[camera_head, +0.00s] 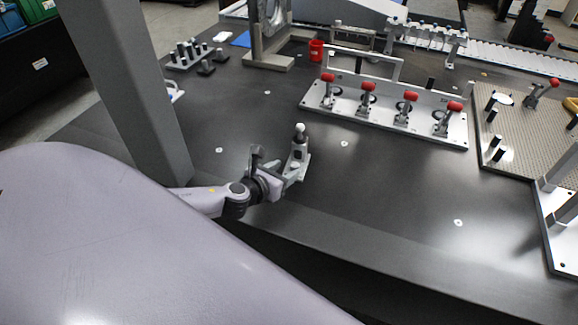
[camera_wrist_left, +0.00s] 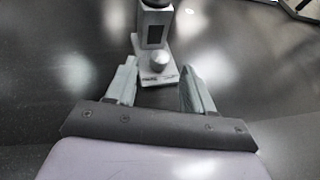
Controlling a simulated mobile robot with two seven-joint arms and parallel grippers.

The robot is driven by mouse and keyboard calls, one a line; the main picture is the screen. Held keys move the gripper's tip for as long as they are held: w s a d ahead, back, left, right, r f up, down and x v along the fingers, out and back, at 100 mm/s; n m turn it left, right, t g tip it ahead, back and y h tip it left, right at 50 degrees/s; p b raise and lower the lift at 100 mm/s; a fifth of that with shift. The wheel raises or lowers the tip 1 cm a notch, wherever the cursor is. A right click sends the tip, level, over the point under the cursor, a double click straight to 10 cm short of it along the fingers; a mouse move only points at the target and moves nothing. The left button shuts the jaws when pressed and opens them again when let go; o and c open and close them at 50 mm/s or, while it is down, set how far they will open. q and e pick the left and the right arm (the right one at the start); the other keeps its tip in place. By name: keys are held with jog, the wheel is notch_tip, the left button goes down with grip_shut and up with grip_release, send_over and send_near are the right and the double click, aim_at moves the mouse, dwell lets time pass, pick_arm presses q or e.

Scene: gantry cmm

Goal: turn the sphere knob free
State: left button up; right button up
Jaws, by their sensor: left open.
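A calibration sphere stand (camera_head: 300,150) stands upright on the dark table, with a pale ball (camera_head: 300,127) on top. In the left wrist view its lower post (camera_wrist_left: 155,25) rises at the top edge and its upper part is cut off. A small rounded grey knob (camera_wrist_left: 160,60) sits on the near part of its base plate (camera_wrist_left: 158,78). My left gripper (camera_head: 292,176) is low, at the near side of the stand. In the left wrist view its two fingers (camera_wrist_left: 159,70) are apart, with the knob showing beyond the gap between them. My right gripper is in neither view.
A plate with several red-handled toggle clamps (camera_head: 385,112) lies behind and to the right. A perforated fixture plate (camera_head: 530,125) is farther right. A red cup (camera_head: 316,50) and a block of pins (camera_head: 190,53) stand at the back. The table right of the stand is clear.

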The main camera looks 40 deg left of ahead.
pick_arm(q)
jog(key=shift+v, duration=1.35)
jog(key=s+d+n, duration=0.1)
jog(key=n, duration=0.1)
jog(key=s+d+n, duration=0.1)
jog(key=d+n, duration=0.1)
jog(key=s+d+n+y, duration=0.1)
jog(key=d+n, duration=0.1)
jog(key=n, duration=0.1)
jog(key=shift+g, duration=0.4)
jog(key=s+d+n, duration=0.1)
jog(key=n, duration=0.2)
jog(key=s+d+n+g, duration=0.1)
jog(key=s+n, duration=0.1)
jog(key=n, duration=0.1)
jog(key=s+d+n+g, duration=0.1)
jog(key=s+n, duration=0.1)
jog(key=n, duration=0.1)
jog(key=shift+s+d+r+y, duration=0.2)
jog(key=shift+y, duration=0.2)
jog(key=s+d+r+n+g+h, duration=0.25)
jog(key=s+n+g, duration=0.45)
jog(key=s+n, duration=1.05)
jog(key=w+d+f+t+h, duration=0.2)
jog(key=w+f+t, duration=0.4)
jog(key=f, duration=0.3)
jog(key=shift+w+d+t, duration=0.4)
jog(key=shift+w+d, duration=0.2)
jog(key=shift+d, duration=0.2)
jog(key=shift+f, duration=0.1)
